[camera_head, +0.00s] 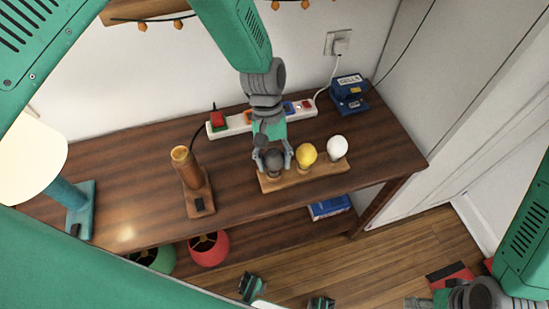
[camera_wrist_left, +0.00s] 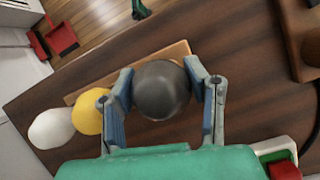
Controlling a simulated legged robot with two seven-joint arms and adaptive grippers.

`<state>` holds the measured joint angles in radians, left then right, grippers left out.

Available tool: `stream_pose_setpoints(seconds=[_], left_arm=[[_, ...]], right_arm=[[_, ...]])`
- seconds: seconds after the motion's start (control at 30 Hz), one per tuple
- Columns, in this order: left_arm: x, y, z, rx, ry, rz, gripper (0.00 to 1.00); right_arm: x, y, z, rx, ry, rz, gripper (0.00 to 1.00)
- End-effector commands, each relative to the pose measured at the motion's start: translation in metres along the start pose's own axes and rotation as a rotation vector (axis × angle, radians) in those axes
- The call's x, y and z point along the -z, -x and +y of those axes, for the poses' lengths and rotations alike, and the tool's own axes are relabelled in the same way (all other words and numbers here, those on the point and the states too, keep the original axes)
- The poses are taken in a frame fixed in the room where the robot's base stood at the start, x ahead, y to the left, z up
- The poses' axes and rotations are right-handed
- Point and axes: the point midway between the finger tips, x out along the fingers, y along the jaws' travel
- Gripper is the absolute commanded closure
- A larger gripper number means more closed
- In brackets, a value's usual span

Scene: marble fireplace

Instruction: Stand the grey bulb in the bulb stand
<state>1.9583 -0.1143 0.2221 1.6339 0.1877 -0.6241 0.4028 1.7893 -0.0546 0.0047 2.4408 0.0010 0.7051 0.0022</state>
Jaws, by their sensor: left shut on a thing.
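The grey bulb (camera_head: 274,160) is at the left end of the wooden bulb stand (camera_head: 322,174) in the head view. My left gripper (camera_head: 273,157) is shut on it, one finger on each side. The left wrist view shows the round grey bulb (camera_wrist_left: 161,90) between both fingertips, with part of the stand (camera_wrist_left: 172,54) behind it. The bulb's lower end is mostly hidden, so I cannot tell whether it rests in the stand or hangs just above it. My right gripper (camera_head: 415,303) is at the bottom edge, partly cut off.
A yellow bulb (camera_head: 307,153) and a white bulb (camera_head: 337,146) stand in the bulb stand to the right. A wooden lamp base (camera_head: 195,190) stands left. A power strip (camera_head: 240,122) and a blue device (camera_head: 349,92) lie behind. The table front between is clear.

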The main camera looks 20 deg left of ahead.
Motion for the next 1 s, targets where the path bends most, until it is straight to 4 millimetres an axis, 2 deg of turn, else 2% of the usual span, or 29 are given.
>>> stream_pose_setpoints(seconds=[0.53, 0.57, 0.6, 0.63, 1.0], left_arm=[[0.005, -0.014, -0.001, 0.000, 0.000, 0.000, 0.85], [0.005, -0.013, -0.001, 0.000, 0.000, 0.000, 0.51], [0.005, -0.013, -0.001, 0.000, 0.000, 0.000, 0.37], [0.005, -0.013, -0.001, 0.000, 0.000, 0.000, 0.34], [0.006, -0.007, -0.001, 0.000, 0.000, 0.001, 0.34]], right_arm=[[0.000, -0.008, 0.000, 0.000, 0.000, 0.000, 0.35], [0.000, -0.008, 0.000, 0.000, 0.000, 0.000, 0.35], [0.000, -0.007, 0.000, 0.000, 0.000, 0.000, 0.35], [0.000, -0.007, 0.000, 0.000, 0.000, 0.000, 0.35], [-0.003, -0.006, 0.000, 0.000, 0.000, 0.002, 0.35]])
